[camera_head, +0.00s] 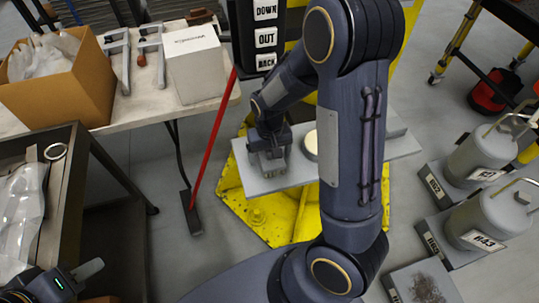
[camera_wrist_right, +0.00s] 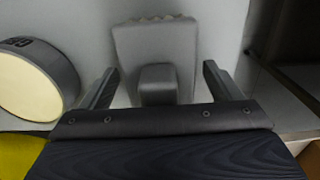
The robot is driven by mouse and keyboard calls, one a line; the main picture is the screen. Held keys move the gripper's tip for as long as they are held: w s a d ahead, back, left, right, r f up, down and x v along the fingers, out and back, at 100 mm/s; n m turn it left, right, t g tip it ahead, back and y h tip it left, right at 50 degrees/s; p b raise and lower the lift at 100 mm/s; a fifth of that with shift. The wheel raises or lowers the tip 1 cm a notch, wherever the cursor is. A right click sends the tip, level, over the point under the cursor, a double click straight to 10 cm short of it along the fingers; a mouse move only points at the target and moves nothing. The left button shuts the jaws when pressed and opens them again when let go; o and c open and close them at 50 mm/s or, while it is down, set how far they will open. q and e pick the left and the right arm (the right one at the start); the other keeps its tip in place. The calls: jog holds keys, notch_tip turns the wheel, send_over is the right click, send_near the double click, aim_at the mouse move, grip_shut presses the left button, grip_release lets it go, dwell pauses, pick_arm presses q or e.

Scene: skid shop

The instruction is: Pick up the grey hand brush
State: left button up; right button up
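The grey hand brush (camera_wrist_right: 155,48) lies on a light grey shelf (camera_head: 398,146), its block away from my right gripper and its stubby handle (camera_wrist_right: 158,85) towards it. In the right wrist view my right gripper (camera_wrist_right: 160,84) is open, one finger on each side of the handle, with gaps on both sides. In the head view my right gripper (camera_head: 268,152) is over the brush and hides much of it; only a part (camera_head: 270,168) shows. My left gripper (camera_head: 75,277) is at the lower left corner, cut off by the frame, and its opening is unclear.
A round tin with a cream top (camera_wrist_right: 30,82) stands beside the brush. The yellow base (camera_head: 258,216) is under the shelf. A red-handled tool (camera_head: 212,130) leans near the table (camera_head: 140,105). Grey canisters (camera_head: 482,155) stand at right. My right arm blocks the middle view.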

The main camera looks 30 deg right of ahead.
jog(key=c, duration=1)
jog(key=shift+r, duration=0.15)
jog(key=shift+r, duration=0.25)
notch_tip(320, 180, up, 2)
jog(key=shift+w+r+b, duration=0.1)
jog(key=shift+r+b, duration=0.15)
jog(key=shift+b, duration=0.15)
jog(key=s+r, duration=0.1)
jog(key=r, duration=0.1)
jog(key=s+d+r, duration=0.1)
jog(key=s+r, duration=0.3)
jog(key=shift+d, duration=0.35)
jog(key=s+d+r, duration=0.3)
jog(key=s, duration=0.5)
jog(key=shift+s+r, duration=0.2)
jog(key=shift+r, duration=0.2)
